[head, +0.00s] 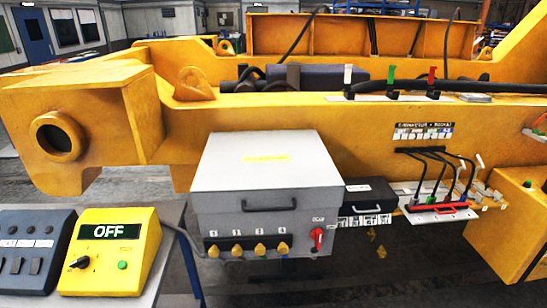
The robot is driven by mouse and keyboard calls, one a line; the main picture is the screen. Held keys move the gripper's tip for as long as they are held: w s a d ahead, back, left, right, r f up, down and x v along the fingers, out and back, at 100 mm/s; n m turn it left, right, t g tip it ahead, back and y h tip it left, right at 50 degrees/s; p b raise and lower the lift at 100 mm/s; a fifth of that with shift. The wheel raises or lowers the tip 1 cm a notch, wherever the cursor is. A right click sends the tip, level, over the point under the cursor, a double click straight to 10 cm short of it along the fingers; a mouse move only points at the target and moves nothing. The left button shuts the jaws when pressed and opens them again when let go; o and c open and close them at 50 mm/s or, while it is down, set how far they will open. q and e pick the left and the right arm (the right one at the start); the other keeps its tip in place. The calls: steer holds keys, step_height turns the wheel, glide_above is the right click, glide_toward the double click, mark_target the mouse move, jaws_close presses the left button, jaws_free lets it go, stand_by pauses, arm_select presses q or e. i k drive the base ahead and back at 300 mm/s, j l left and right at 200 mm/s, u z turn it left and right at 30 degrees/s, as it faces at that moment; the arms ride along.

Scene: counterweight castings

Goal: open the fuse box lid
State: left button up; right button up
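A large grey box (262,195) is mounted on the front of the yellow machine, in the middle of the head view. Its sloped lid (255,172) is down and bears a small yellow label and a black handle (268,206). To its right is a small black box (369,193) with a dark handle, its lid also down. I cannot read a label that tells which one is the fuse box. Neither of my grippers shows in the view.
The grey box front has several yellow knobs (235,251) and a red switch (318,238). A yellow control box (113,250) reading OFF and a dark switch panel (32,250) stand at the lower left. Black cables (430,165) run at the right. Three levers stand on the beam above.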

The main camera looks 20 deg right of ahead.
mark_target(368, 190)
steer(key=z, duration=1.35)
